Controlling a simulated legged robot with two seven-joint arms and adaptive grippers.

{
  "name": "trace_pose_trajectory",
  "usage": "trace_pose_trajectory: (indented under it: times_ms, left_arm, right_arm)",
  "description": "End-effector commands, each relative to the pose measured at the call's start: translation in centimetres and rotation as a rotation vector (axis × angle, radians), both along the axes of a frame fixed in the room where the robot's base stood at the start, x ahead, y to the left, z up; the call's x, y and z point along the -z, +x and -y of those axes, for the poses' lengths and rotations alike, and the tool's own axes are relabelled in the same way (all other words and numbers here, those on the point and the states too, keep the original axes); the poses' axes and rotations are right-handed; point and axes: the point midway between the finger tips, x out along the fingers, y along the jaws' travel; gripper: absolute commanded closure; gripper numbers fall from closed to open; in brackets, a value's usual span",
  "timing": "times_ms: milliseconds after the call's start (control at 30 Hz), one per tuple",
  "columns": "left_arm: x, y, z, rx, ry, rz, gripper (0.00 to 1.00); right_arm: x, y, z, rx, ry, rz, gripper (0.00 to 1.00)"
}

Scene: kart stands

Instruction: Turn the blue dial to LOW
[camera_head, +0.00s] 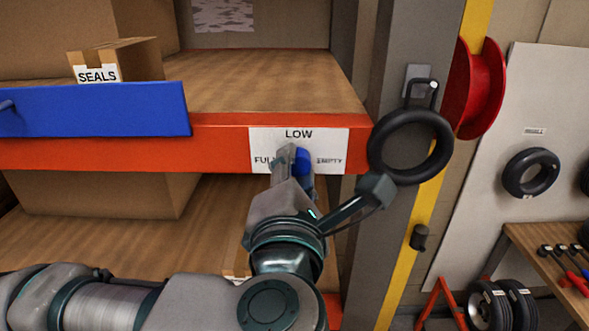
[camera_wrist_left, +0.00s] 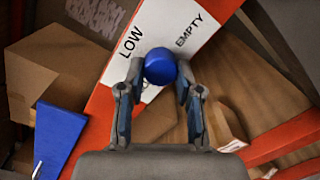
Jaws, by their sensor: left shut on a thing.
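The blue dial (camera_head: 302,161) sits on a white label plate (camera_head: 300,136) on the front of the orange shelf beam. The plate reads LOW at the top, FULL at the left and EMPTY at the right. My left gripper (camera_head: 292,165) is at the dial and covers part of it in the head view. In the left wrist view the dial (camera_wrist_left: 160,67) is between the two fingertips of my left gripper (camera_wrist_left: 158,72), which is shut on it. The dial's pointer is hidden, so I cannot tell which word it points at. My right gripper is not in view.
A blue panel (camera_head: 95,111) is on the beam's left part, below a SEALS box (camera_head: 115,62). A black ring (camera_head: 410,146) hangs on the grey post right of the plate, close to my wrist. A red reel (camera_head: 476,88) is farther right. The shelf (camera_head: 260,80) is clear behind the plate.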

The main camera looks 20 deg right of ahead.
Motion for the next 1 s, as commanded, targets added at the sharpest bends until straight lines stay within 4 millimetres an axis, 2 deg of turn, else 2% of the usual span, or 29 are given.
trace_pose_trajectory:
  times_ms: [200,533,1000]
  left_arm:
    - [-0.5,-0.1,-0.1,0.005,-0.009,0.009,1.00]
    - [-0.3,-0.1,-0.2,0.003,0.049,0.026,1.00]
    - [-0.4,-0.1,-0.2,0.000,0.414,0.130,1.00]
  right_arm:
    - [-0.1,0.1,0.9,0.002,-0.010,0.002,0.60]
    - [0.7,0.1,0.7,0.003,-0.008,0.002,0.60]
    - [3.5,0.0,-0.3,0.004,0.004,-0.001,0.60]
